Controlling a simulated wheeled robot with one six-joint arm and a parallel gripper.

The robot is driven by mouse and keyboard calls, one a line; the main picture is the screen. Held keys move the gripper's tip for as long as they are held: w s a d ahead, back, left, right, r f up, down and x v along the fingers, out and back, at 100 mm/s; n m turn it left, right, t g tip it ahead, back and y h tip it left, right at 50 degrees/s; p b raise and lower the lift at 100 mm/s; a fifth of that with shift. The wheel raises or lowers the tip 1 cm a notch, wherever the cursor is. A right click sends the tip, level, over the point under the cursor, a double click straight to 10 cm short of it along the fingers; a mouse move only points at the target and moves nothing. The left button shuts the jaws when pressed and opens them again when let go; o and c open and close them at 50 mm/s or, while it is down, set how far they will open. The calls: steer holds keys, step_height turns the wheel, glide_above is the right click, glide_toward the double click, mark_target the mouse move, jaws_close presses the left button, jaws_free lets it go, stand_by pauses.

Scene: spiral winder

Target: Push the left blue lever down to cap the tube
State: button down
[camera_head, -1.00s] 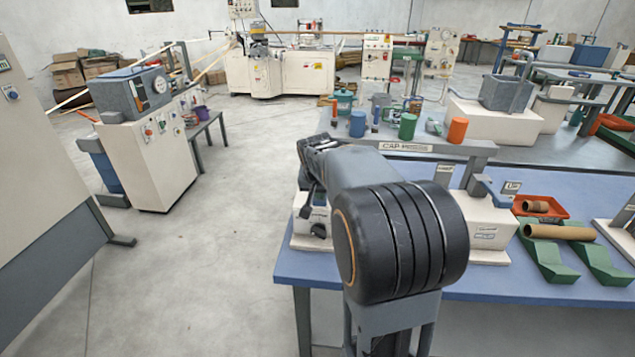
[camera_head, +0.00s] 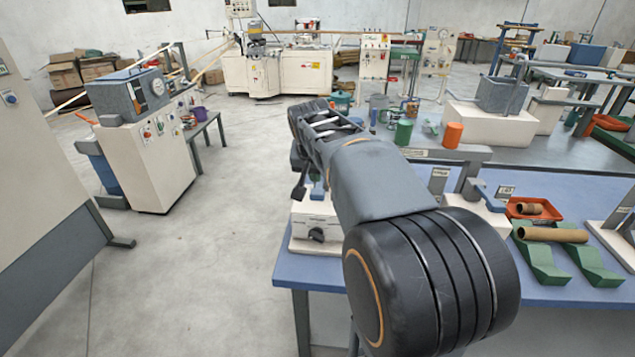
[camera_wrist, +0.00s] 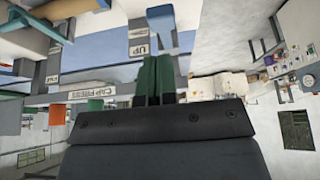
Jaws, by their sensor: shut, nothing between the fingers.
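My gripper (camera_wrist: 155,58) shows in the wrist view as two dark green fingers shut together, with nothing between them. Just beyond the fingertips is a blue-grey block (camera_wrist: 160,14), which looks like the end of the left blue lever; I cannot tell whether they touch. In the head view my arm hides most of the left press station; its white base (camera_head: 318,226) shows below my wrist. A small blue piece (camera_head: 318,190) shows above that base. The tube and cap at this station are not visible. The right blue lever (camera_head: 490,196) stands apart to the right.
The cap press sign (camera_wrist: 95,92) is on the crossbar behind the stations. Green tube rests (camera_head: 545,262) hold a brown tube (camera_head: 553,235) at the right, near an orange tray (camera_head: 517,212). The floor left of the blue table (camera_head: 300,271) is clear.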

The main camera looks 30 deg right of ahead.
steer(key=shift+v, duration=1.25)
steer(key=s+a+f+n+y+p, duration=0.2)
steer(key=s+a+f+n+y, duration=0.1)
steer(key=s+a+f+n, duration=0.5)
steer(key=s+a+f, duration=0.3)
steer(key=s+a, duration=0.3)
steer(key=shift+a, duration=0.4)
steer(key=shift+s+d+f, duration=0.1)
steer(key=shift+s+f, duration=0.05)
